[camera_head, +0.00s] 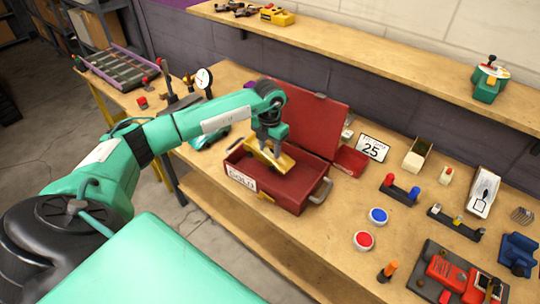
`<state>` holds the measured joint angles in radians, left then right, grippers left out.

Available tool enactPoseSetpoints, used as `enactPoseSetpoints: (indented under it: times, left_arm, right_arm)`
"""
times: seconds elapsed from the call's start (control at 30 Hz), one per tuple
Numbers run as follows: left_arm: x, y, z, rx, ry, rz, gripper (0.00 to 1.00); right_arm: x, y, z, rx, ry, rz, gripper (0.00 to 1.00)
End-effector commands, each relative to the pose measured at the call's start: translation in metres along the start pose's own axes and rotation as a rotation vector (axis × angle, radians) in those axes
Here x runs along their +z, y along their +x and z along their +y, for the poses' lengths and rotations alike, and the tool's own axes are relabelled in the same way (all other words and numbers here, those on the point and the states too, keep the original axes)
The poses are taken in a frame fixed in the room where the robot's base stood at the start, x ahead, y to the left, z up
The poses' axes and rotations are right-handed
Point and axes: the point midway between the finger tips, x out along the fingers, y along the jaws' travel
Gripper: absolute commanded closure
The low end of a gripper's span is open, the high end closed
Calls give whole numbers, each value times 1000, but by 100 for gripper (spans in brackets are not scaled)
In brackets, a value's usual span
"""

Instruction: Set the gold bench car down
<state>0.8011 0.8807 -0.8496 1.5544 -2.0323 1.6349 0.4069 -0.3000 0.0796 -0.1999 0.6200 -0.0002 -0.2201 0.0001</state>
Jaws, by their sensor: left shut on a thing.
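The gold bench car (266,158) is in my left gripper (270,146), which is shut on it. The car is over the open red case (292,193), at the upper part of its opening. I cannot tell whether the car touches the inside of the case. The case has its red lid (318,118) raised at the back and a white label reading GOLD (242,181) on its front. My right gripper is not in view.
A red button (363,240) and a blue button (378,216) lie right of the case. A 25 sign (374,148) and a small open box (417,154) stand behind. A dial gauge (204,79) stands left. The bench front is clear.

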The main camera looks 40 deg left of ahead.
Motion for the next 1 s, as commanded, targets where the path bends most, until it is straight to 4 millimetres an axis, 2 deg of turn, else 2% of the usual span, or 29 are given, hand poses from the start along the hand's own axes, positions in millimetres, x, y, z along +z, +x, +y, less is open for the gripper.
enactPoseSetpoints:
  times: [0.17,0.43,0.83,0.87,0.93,1.0]
  left_arm:
    - [0,11,0,-1,0,0,84]
    - [0,47,0,-1,0,1,84]
    - [0,55,0,0,1,-1,84]
    - [0,54,0,0,1,-1,51]
    - [0,53,0,0,1,-1,37]
    - [0,53,0,0,0,-1,35]
  right_arm:
    - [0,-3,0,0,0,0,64]
    - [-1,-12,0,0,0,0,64]
    - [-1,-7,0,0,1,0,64]
    - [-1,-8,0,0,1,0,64]
    - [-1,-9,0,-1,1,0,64]
    - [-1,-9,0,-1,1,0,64]
